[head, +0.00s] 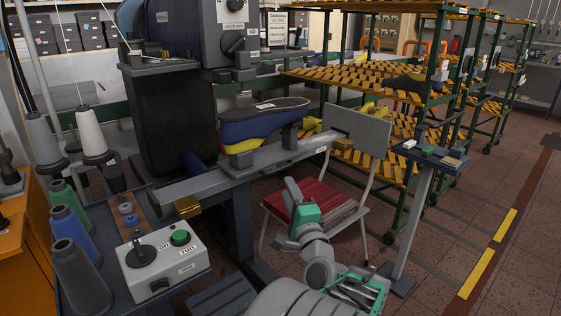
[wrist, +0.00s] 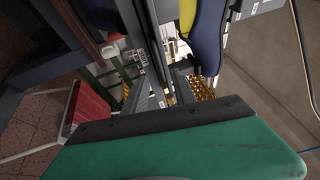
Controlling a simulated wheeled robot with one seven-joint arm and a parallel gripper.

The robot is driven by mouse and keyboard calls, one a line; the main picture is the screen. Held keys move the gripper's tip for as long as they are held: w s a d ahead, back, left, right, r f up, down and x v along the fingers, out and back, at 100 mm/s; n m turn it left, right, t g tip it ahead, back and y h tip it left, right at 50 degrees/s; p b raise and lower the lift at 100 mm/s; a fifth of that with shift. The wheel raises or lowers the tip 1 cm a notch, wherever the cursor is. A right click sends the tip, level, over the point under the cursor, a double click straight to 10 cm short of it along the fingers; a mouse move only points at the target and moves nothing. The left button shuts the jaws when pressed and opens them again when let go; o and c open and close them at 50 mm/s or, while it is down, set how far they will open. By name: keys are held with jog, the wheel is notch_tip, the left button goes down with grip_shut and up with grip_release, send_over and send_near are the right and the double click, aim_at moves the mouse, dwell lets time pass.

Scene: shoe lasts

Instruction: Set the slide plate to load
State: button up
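A long grey rail (head: 235,172) runs across the front of the machine, with a brass-coloured block (head: 187,207) near its left end and a small label near its right.
A chair with a red seat (head: 310,203) stands behind my gripper. A control box (head: 162,263) with a green button and thread cones (head: 72,233) are at left. A small stand (head: 433,153) and shelf racks (head: 400,80) are at right. Floor is clear at far right.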

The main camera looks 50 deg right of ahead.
aim_at(279, 170)
jog(key=x, duration=0.7)
jog(key=shift+w+d, duration=0.1)
jog(key=shift+w, duration=0.2)
jog(key=shift+c, duration=0.3)
grip_shut()
dwell(0.6)
